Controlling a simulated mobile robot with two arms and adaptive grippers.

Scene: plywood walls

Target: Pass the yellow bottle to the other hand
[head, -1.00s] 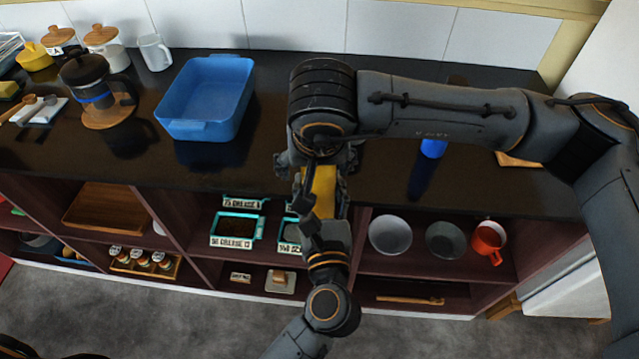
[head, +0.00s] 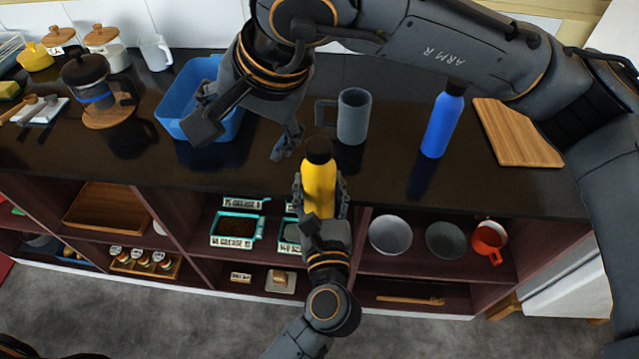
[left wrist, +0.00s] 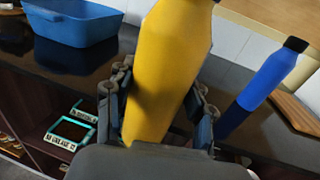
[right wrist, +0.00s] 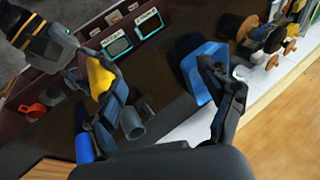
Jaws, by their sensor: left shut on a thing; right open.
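The yellow bottle (head: 319,185) with a dark cap stands upright in my left gripper (head: 322,200), in front of the counter's front edge. The left wrist view shows the bottle (left wrist: 165,70) between both fingers of the left gripper (left wrist: 160,115). My right gripper (head: 243,143) is open and empty, up and to the left of the bottle in the head view, over the counter by the blue tub. In the right wrist view, the bottle (right wrist: 99,77) shows behind the left finger of my right gripper (right wrist: 165,95), outside its jaws.
A grey mug (head: 353,117) stands on the counter (head: 390,170) just behind the bottle. A blue bottle (head: 443,120) and a wooden board (head: 517,133) are to the right. The blue tub (head: 172,118) lies partly behind my right gripper. Open shelves (head: 370,270) hold bowls below.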

